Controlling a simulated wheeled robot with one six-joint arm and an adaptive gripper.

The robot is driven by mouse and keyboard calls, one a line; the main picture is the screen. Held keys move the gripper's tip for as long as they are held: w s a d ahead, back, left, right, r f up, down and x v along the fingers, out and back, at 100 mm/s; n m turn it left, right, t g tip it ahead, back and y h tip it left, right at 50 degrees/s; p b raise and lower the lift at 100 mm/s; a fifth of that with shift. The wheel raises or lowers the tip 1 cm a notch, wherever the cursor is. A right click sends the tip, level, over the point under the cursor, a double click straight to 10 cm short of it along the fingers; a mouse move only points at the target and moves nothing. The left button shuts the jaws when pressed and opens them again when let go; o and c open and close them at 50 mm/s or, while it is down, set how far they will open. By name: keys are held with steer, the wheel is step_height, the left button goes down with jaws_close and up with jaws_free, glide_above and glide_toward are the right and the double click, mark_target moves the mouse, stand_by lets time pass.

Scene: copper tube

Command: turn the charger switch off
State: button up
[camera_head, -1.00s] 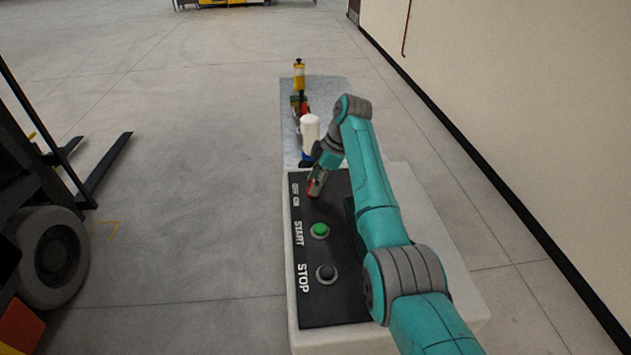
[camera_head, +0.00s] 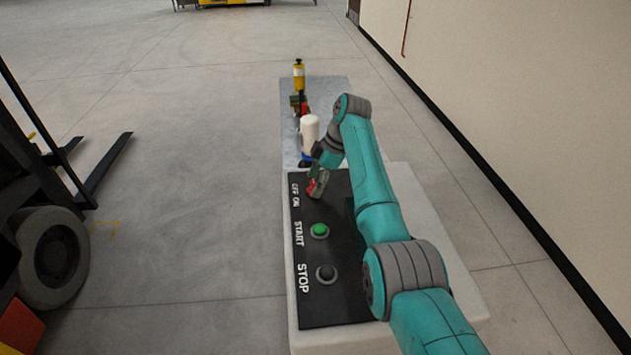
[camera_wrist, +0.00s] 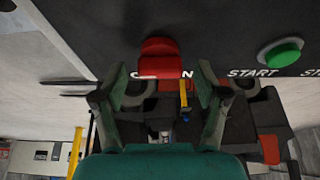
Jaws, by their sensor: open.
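The charger switch (camera_wrist: 160,58) is a red rocker or lever on the black panel, at the upper middle of the wrist view. It covers part of its white OFF/ON lettering. My gripper (camera_wrist: 160,96) is open, with one finger on each side of the picture below the switch. The switch lies ahead of the gap, and nothing is held. In the head view my gripper (camera_head: 318,184) is low over the panel beside the OFF ON label (camera_head: 295,195) and hides most of the switch. I cannot tell whether a finger touches it.
A green START button (camera_head: 320,231) and a dark STOP button (camera_head: 326,273) sit on the black panel (camera_head: 312,304). A white cylinder (camera_head: 310,134) and a yellow bottle (camera_head: 299,75) stand beyond on a grey table. A forklift (camera_head: 50,230) is at the left.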

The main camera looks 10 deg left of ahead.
steer(key=v, duration=1.2)
